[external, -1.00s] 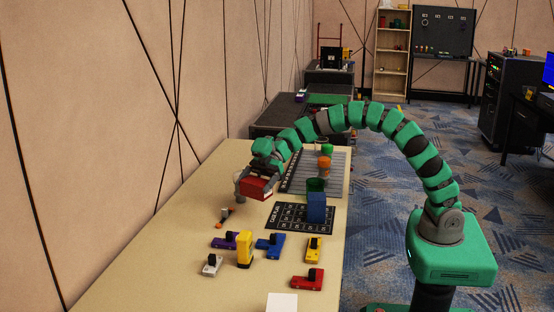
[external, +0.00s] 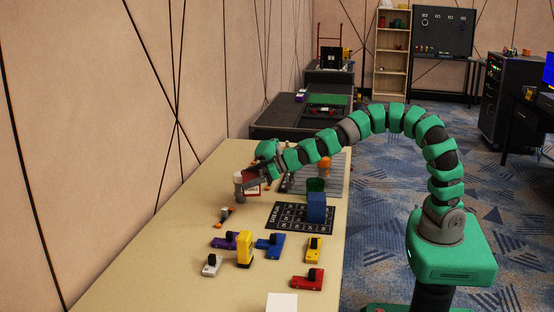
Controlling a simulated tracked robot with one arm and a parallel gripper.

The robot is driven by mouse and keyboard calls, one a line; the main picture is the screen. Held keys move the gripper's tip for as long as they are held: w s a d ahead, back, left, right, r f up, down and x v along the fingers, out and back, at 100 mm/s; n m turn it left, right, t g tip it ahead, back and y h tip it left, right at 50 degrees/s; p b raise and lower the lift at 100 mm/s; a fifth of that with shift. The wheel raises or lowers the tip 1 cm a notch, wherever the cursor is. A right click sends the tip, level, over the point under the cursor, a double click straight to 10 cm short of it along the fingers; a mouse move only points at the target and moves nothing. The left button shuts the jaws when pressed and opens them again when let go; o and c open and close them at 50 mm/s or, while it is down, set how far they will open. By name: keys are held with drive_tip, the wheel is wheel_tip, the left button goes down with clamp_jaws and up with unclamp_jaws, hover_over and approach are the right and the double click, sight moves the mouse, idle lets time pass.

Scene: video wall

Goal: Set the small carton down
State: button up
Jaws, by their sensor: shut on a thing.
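The small carton (external: 253,191), red with a pale side, is in my gripper (external: 257,179) above the left part of the table (external: 190,215). My gripper is shut on it and hides much of it. The carton is tilted, just right of a grey cylinder (external: 239,184). I cannot tell whether the carton touches the table or the cylinder.
A dark grid mat (external: 290,222) carries a blue box (external: 316,207). Several coloured blocks, including a yellow one (external: 245,248), occupy the front. The table's left side is clear.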

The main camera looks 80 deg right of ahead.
drive_tip(key=s+d+r+m+h, duration=0.3)
drive_tip(key=s+d+m+h, duration=0.25)
drive_tip(key=s+h, duration=0.2)
drive_tip(key=w+a+f+p, duration=0.1)
drive_tip(key=w+a, duration=0.1)
drive_tip(key=a, duration=0.7)
drive_tip(key=w+a+f+p, duration=0.1)
drive_tip(key=w+a, duration=0.2)
drive_tip(key=a, duration=0.5)
drive_tip(key=s+a+n+y+p, duration=0.1)
drive_tip(key=s+a+y, duration=0.15)
drive_tip(key=a, duration=2.05)
drive_tip(key=shift+n+t+y, duration=0.3)
drive_tip(key=shift+n+y, duration=0.2)
drive_tip(key=shift+n, duration=0.05)
drive_tip(key=a+f+b, duration=0.1)
drive_tip(key=a+f, duration=0.1)
drive_tip(key=f, duration=0.1)
drive_tip(key=a+f+b, duration=0.1)
drive_tip(key=a+f, duration=0.1)
drive_tip(key=f, duration=0.2)
drive_tip(key=a+f+b, duration=0.2)
drive_tip(key=f, duration=0.2)
drive_tip(key=shift+a+f, duration=0.15)
